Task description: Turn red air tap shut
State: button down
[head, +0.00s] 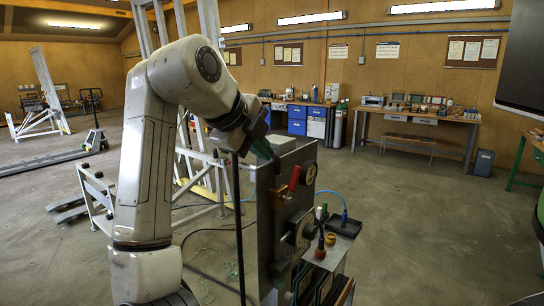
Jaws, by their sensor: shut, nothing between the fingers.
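A red lever (294,178), which looks like the air tap's handle, stands roughly upright with a slight tilt on the face of a grey machine (266,215). A round gauge (309,173) sits just right of it. My gripper (266,150) is at the top left corner of the machine, above and to the left of the red lever. Its dark green fingers are shut and empty, apart from the lever. The fingertips are small and partly dark, and the tap's body behind the lever cannot be made out.
A dark vertical post (238,225) stands left of the machine. The floor (430,240) to the right is clear.

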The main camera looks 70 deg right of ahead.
aim_at(294, 176)
jog(key=p+x, duration=0.1)
jog(key=x, duration=0.7)
jog(key=p+x, duration=0.1)
jog(key=x, duration=0.3)
jog(key=shift+s+d+r+p, duration=0.15)
jog(key=shift+d+p, duration=0.15)
jog(key=shift+d, duration=0.2)
jog(key=shift+d, duration=0.25)
